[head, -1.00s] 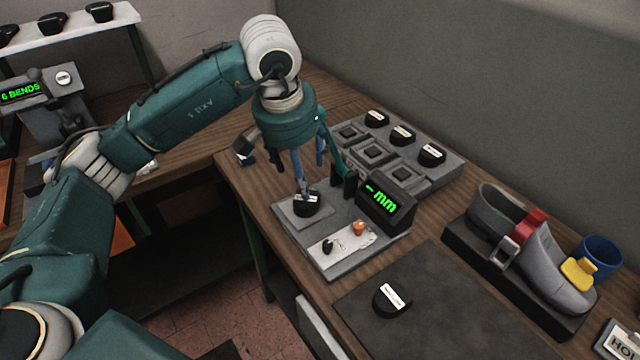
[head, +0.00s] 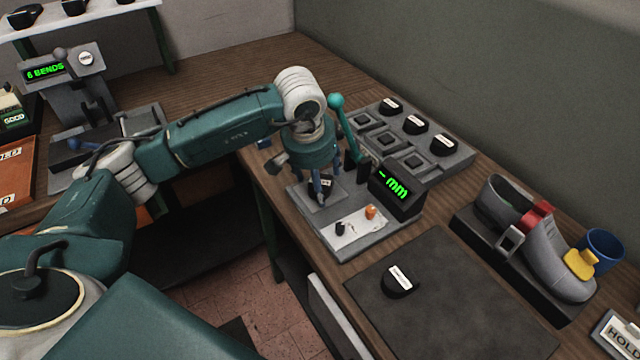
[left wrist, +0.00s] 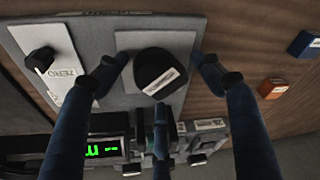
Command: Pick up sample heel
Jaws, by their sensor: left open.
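A black heel with a white label (left wrist: 158,72) sits on the light square plate of the gauge (left wrist: 60,25); in the head view this heel (head: 327,183) is partly hidden by my fingers. My left gripper (head: 323,192) is open and low over the plate. In the left wrist view my left gripper (left wrist: 162,66) has its fingertips spread on either side of the heel, with a third finger near it; contact cannot be told. Another labelled black heel (head: 398,281) lies on the dark mat (head: 450,310). The label text is too small to read. My right gripper is out of view.
The gauge's green "mm" display (head: 396,190) and teal-knobbed lever (head: 340,115) stand close to the gripper. A grey tray with several black heels (head: 415,124) is behind. A grey shoe on a stand (head: 540,245) and a blue cup (head: 600,250) are at right.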

